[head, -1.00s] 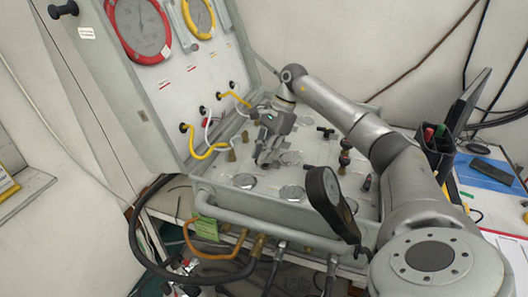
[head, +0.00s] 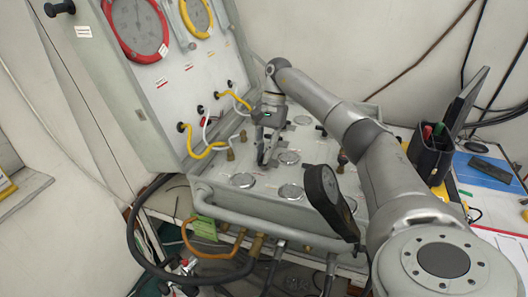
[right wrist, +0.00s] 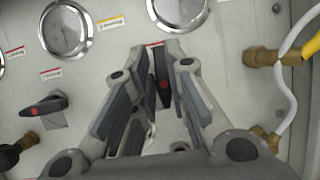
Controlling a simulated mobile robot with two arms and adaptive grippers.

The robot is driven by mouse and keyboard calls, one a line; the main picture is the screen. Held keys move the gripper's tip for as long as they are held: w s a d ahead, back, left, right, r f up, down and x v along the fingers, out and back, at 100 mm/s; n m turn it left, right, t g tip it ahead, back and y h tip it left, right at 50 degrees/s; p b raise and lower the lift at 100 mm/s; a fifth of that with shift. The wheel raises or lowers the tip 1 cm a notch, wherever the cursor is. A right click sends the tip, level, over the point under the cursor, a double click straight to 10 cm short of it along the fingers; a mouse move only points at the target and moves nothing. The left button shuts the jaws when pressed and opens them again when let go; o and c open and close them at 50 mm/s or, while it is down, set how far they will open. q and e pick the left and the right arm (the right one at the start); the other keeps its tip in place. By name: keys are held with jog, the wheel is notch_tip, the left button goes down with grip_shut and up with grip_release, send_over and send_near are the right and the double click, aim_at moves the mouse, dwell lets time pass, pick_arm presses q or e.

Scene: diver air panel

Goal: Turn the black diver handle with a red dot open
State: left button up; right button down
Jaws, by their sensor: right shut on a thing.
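A black diver handle with a red dot (right wrist: 163,85) stands between the fingers of my right gripper (right wrist: 158,65) in the right wrist view. The gripper is shut on this handle, and the fingers hide part of it. In the head view my right gripper (head: 265,158) reaches down to the panel top (head: 218,196), with its fingers pointing down; the held handle cannot be made out there. A second black handle with a red dot (right wrist: 45,108) sits to the left in the right wrist view, untouched. My left gripper is not in view.
Round gauges (head: 290,191) are set in the panel top near the gripper. A yellow hose (head: 205,152) and brass fittings (right wrist: 262,57) lie beside it. A black round gauge (head: 328,195) stands up at the front edge. A pen holder (head: 430,152) is at right.

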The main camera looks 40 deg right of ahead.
dwell(0.3)
jog(key=c, duration=1.5)
grip_release()
jog(key=shift+v, duration=5.95)
jog(key=shift+w+a+r, duration=0.1)
jog(key=shift+w, duration=0.05)
